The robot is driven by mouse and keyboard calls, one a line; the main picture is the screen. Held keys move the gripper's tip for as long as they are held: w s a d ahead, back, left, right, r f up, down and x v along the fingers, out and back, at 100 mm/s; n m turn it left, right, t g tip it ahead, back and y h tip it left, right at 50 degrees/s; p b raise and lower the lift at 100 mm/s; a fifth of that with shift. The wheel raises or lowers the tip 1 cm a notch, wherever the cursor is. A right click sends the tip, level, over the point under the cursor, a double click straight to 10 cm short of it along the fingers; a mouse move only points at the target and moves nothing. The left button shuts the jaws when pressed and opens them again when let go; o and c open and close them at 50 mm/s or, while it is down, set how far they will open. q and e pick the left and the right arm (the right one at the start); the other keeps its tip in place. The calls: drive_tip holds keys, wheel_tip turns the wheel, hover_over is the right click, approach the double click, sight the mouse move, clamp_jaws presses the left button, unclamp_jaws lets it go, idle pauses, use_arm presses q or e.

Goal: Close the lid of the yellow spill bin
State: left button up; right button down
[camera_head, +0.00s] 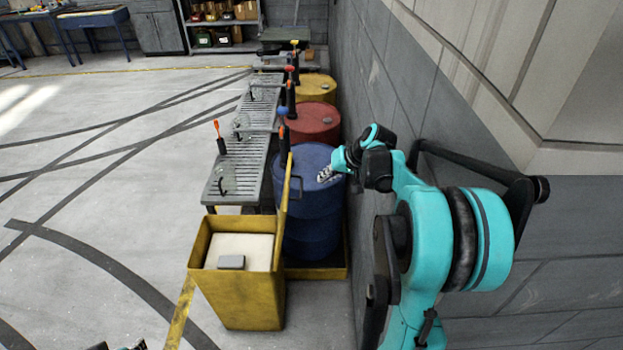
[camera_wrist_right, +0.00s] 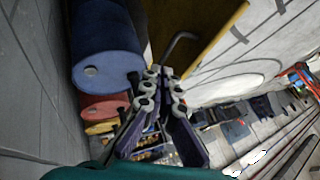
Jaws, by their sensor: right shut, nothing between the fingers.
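The yellow spill bin (camera_head: 237,305) stands on the floor, open at the top, with a pale filling and a small grey block (camera_head: 231,262) inside. Its yellow lid (camera_head: 285,205) stands upright, edge-on, at the bin's right side; it also shows in the wrist view (camera_wrist_right: 212,22). A dark bent handle (camera_head: 297,188) sticks out of the lid's right face and shows in the wrist view (camera_wrist_right: 180,40). My right gripper (camera_head: 325,174) is shut and empty, right of the handle and apparently apart from it. A dark part at the bottom edge (camera_head: 125,346) may be my left gripper; its fingers are unclear.
Blue (camera_head: 313,215), red (camera_head: 316,122) and yellow (camera_head: 317,88) drums stand in a row behind the bin, along the grey wall (camera_head: 380,90). Slatted benches (camera_head: 238,170) with tools stand left of them. The floor (camera_head: 90,220) to the left is clear.

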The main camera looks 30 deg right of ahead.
drive_tip(key=b+x, duration=0.3)
drive_tip(key=x, duration=0.7)
drive_tip(key=shift+w, duration=0.15)
drive_tip(key=shift+d, duration=0.1)
